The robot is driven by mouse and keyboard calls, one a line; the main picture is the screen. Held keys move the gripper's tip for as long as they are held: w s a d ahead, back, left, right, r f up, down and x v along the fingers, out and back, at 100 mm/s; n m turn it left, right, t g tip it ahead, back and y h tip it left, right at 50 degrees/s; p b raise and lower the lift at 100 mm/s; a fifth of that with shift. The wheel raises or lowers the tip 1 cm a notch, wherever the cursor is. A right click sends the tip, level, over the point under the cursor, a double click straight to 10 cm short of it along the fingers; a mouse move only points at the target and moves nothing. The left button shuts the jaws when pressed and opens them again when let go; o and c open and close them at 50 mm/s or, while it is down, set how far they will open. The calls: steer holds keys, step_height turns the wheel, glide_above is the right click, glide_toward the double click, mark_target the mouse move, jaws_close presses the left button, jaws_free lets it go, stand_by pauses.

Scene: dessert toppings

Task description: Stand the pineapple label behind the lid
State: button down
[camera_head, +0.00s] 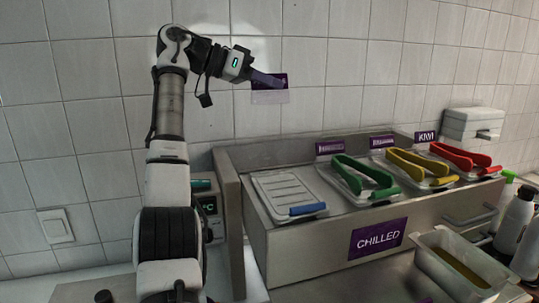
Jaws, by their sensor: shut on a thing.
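My gripper (262,80) is raised in front of the tiled wall, above the left end of the chilled unit. It is shut on a small label (270,97) with a purple upper part and a clear lower part. The fingers cover part of the label, and I cannot read its text. Below, the leftmost lid (280,187) lies flat on the chilled unit, with a blue handle (308,209) at its front right. No label shows behind this lid. The held label is well above the lid and apart from it.
Purple labels (330,147) stand behind the other lids; the rightmost reads KIWI (425,136). Green tongs (362,178), yellow tongs (415,165) and red tongs (460,156) lie on those lids. A steel pan (438,276) and bottles (514,220) stand at front right.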

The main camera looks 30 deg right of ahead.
step_height(320, 180, down, 16)
steer(key=shift+r+p, duration=0.1)
steer(key=shift+p, duration=0.45)
steer(key=shift+f, duration=0.55)
steer(key=c, duration=1.5)
jaws_free()
steer(key=shift+r, duration=0.25)
steer(key=b+v, duration=0.3)
steer(key=v, duration=0.9)
steer(key=shift+r, duration=0.25)
